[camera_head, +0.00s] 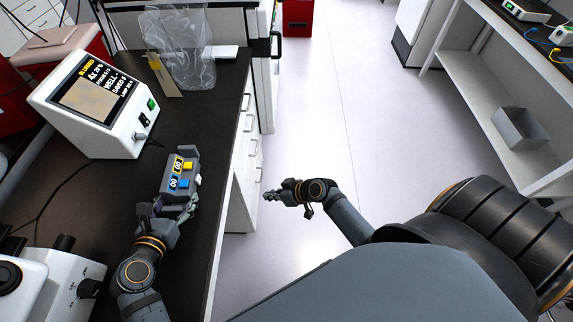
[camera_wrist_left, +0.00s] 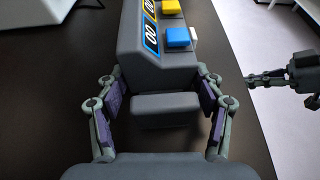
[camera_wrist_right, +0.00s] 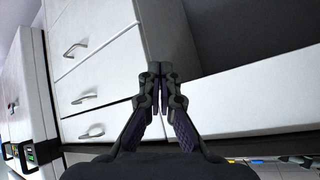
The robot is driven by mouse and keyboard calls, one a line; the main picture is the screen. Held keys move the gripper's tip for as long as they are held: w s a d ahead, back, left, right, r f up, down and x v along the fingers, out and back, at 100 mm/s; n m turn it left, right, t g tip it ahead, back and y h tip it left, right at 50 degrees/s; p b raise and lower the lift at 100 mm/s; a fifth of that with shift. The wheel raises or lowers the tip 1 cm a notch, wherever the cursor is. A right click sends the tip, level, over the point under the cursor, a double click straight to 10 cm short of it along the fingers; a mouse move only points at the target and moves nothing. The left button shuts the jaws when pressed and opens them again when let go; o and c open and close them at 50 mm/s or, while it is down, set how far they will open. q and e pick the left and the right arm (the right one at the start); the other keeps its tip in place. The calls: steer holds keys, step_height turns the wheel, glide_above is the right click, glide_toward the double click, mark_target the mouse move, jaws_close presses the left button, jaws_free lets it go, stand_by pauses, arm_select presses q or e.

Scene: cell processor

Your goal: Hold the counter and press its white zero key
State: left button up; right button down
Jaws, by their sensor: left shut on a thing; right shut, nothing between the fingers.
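The counter (camera_head: 179,173) is a grey box with yellow and blue keys and small displays, on the dark bench. It also shows in the left wrist view (camera_wrist_left: 152,62). A small white key (camera_head: 198,179) sits at its right edge beside the blue key; in the left wrist view the white key (camera_wrist_left: 194,34) is partly hidden behind the blue one. My left gripper (camera_head: 176,205) is shut around the near end of the counter, one finger on each side. My right gripper (camera_head: 268,195) is shut and empty, right of the bench and apart from the counter.
A white device with a screen (camera_head: 92,103) stands behind the counter on the left. A microscope (camera_head: 50,280) is at the front left. White drawers (camera_wrist_right: 100,75) face my right gripper.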

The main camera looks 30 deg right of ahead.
arm_select(q)
steer(key=shift+f, duration=0.1)
arm_select(e)
steer(key=s+d+f+m+g+h, duration=0.1)
steer(key=s+d+f, duration=0.4)
steer(key=f, duration=0.6)
steer(key=shift+f+m+h, duration=0.25)
steer(key=shift+m+h, duration=0.35)
steer(key=shift+h, duration=0.3)
arm_select(q)
steer(key=o, duration=1.9)
steer(key=shift+w, duration=0.1)
arm_select(e)
steer(key=shift+w, duration=0.1)
arm_select(q)
steer(key=v, duration=1.1)
steer(key=shift+a, duration=0.1)
steer(key=shift+s+a+r, duration=0.1)
steer(key=shift+s+r, duration=0.2)
steer(key=shift+s, duration=0.15)
